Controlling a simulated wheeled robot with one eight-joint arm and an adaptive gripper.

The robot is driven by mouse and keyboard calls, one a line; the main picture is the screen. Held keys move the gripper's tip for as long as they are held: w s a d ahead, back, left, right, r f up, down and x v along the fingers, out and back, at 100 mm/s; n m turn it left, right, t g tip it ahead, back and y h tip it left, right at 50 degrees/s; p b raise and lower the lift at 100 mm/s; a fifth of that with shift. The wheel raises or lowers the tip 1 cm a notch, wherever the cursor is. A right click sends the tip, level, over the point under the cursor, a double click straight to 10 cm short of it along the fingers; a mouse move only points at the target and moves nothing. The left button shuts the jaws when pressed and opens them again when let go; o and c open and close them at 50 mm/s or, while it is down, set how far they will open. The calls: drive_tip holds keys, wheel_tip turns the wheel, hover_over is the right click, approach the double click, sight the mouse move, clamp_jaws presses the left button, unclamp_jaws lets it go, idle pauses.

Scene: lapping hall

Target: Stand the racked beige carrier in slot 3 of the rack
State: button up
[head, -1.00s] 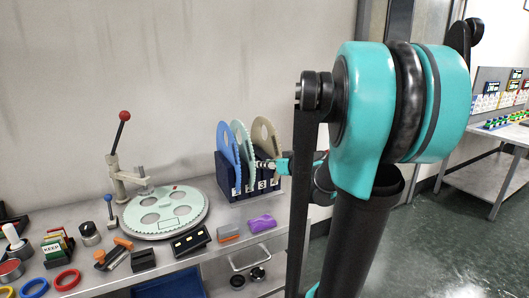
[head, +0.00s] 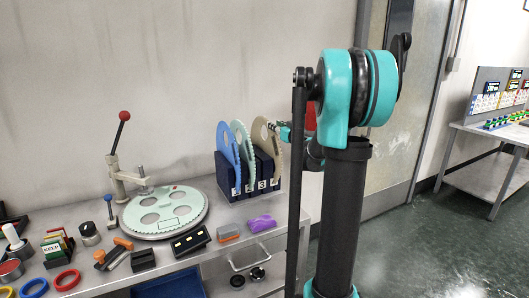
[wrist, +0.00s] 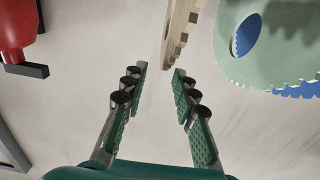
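The beige carrier (head: 271,145), a flat toothed disc with a hole, stands in the dark blue rack (head: 269,163), seemingly in the rightmost slot, marked 4. The mint carrier (head: 242,136) and the blue carrier (head: 227,143) stand left of it. The slot marked 3 looks empty, though its inside is hidden. My gripper (head: 272,127) is at the right side of the beige carrier, near its upper half. In the wrist view my gripper (wrist: 159,69) is open and empty, with the edge of the beige carrier (wrist: 182,28) just beyond and between the fingertips.
A round white plate with holes (head: 165,212) and a red-knobbed lever press (head: 122,150) stand left of the rack. A red object (wrist: 14,30) hangs left in the wrist view.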

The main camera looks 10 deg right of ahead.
drive_tip(key=shift+a+x, duration=0.2)
drive_tip(key=shift+x, duration=3.25)
drive_tip(key=shift+s, duration=0.1)
clamp_jaws()
